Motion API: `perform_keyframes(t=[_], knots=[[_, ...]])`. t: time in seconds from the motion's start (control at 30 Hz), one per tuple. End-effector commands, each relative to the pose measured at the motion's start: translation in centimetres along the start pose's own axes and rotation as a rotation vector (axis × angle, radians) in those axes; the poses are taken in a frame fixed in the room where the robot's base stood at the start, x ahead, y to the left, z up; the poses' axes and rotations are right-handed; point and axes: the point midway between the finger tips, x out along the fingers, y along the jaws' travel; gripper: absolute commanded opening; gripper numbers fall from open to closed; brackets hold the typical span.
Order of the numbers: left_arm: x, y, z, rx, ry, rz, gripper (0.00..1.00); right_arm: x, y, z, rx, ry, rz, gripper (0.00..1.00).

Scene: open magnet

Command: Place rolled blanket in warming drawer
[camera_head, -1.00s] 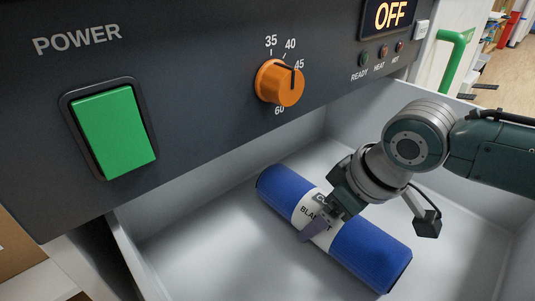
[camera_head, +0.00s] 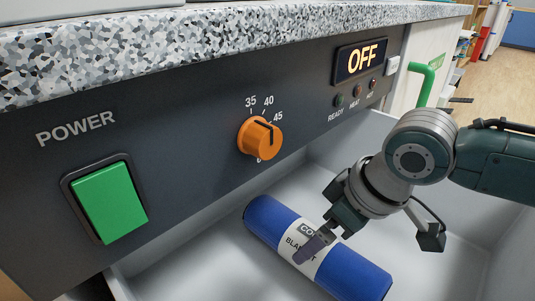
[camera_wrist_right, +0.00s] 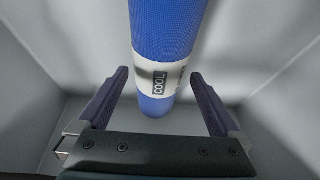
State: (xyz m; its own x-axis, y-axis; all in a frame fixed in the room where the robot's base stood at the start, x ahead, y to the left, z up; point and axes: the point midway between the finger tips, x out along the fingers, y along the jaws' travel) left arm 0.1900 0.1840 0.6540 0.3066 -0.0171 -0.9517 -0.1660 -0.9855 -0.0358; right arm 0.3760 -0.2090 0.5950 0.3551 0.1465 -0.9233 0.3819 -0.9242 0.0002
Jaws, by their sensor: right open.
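The rolled blanket (camera_head: 355,273) is blue with a white label band, and lies on the floor of the open warming drawer (camera_head: 205,268). My right gripper (camera_head: 312,248) is above the middle of the blanket, near its label. In the right wrist view the blanket (camera_wrist_right: 168,30) runs between the two spread fingers of the gripper (camera_wrist_right: 165,98), with a gap on each side. The label there reads "COOL". My left gripper is in neither view.
The dark panel above the drawer carries a green power switch (camera_head: 110,203), an orange dial (camera_head: 260,138) and a display (camera_head: 361,60) reading "OFF". A speckled countertop (camera_head: 220,30) overhangs the panel. A green handle (camera_head: 425,82) stands at the right.

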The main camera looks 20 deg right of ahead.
Motion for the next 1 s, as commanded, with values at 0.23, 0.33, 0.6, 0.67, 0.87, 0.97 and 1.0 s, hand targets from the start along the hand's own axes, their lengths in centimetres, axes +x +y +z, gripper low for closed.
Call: perform_keyframes(t=[0.23, 0.33, 0.6, 0.67, 0.87, 0.97, 1.0], knots=[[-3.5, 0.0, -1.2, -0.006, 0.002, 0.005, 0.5, -5.8, 0.0, -0.1, -0.002, -0.002, 0.0, 1.0], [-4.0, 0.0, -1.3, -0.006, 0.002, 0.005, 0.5, -6.8, 0.0, -0.1, -0.001, -0.002, 0.001, 1.0], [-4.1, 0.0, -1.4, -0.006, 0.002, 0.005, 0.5, -8.0, -7.4, 2.2, -0.044, 0.011, -0.069, 1.0], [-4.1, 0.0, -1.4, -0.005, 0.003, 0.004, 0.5, -9.1, -9.5, 3.3, -0.031, 0.018, -0.07, 1.0], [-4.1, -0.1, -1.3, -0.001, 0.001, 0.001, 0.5, -13.4, -10.5, 8.1, 0.118, -0.03, 0.031, 1.0], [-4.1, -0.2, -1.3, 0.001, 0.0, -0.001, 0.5, -14.9, -9.9, 10.1, 0.178, -0.069, 0.083, 1.0], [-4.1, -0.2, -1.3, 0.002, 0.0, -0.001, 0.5, -15.3, -9.7, 10.7, 0.193, -0.08, 0.097, 1.0]])
